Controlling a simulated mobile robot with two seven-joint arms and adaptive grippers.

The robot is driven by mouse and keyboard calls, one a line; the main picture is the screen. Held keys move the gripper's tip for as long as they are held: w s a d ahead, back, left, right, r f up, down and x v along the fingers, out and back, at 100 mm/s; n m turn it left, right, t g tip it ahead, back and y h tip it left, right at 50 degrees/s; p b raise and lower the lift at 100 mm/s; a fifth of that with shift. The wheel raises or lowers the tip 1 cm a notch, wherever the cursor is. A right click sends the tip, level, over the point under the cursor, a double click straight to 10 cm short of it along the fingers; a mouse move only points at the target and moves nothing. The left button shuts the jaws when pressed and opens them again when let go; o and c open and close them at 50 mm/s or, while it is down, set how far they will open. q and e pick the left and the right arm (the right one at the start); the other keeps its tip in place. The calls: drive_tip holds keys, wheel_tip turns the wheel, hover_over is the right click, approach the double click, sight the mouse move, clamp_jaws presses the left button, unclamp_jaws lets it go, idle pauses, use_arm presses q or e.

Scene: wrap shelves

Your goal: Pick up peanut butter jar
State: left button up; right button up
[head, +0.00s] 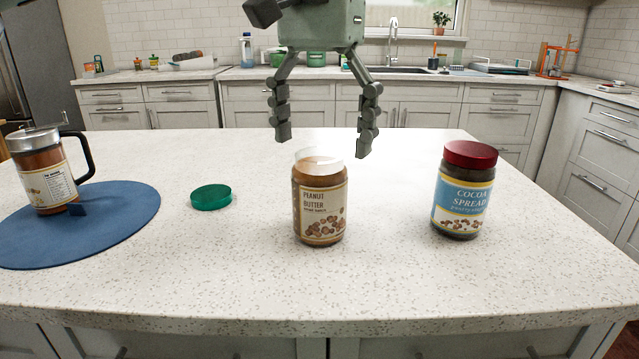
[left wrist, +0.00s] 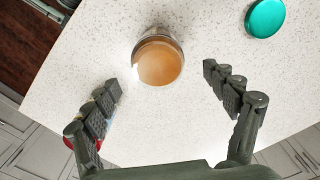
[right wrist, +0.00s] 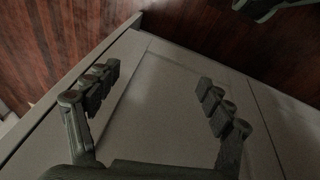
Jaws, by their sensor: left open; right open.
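The peanut butter jar (head: 321,205) stands upright and open on the speckled counter, with a brown label and a clear rim. My left gripper (head: 322,148) is above and slightly behind it in the head view, fingers pointing down and spread apart, with nothing between them. In the left wrist view the jar's open top (left wrist: 159,62) lies ahead of the open fingers (left wrist: 157,88), roughly centred between them and apart from both. My right gripper (right wrist: 160,82) is open and empty in the right wrist view, beside a cabinet front and above a wooden floor. It is not in the head view.
A cocoa spread jar (head: 465,191) with a red lid stands to the right. A green lid (head: 211,197) lies to the left. The counter (head: 400,280) in front is clear.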

sight(320, 155)
use_arm(q)
drive_tip(key=f, duration=0.3)
drive_tip(key=shift+s, duration=0.35)
wheel_tip(320, 155, down, 4)
drive_tip(key=shift+a+r, duration=0.1)
drive_tip(key=shift+r, duration=0.1)
drive_tip(key=shift+f+b, duration=0.3)
use_arm(e)
drive_tip(key=shift+v, duration=0.75)
use_arm(q)
drive_tip(key=shift+c, duration=0.3)
use_arm(e)
drive_tip(key=shift+d, duration=0.15)
use_arm(q)
drive_tip(key=c, duration=1.7)
drive_tip(key=shift+c, duration=0.2)
drive_tip(key=shift+r, duration=0.15)
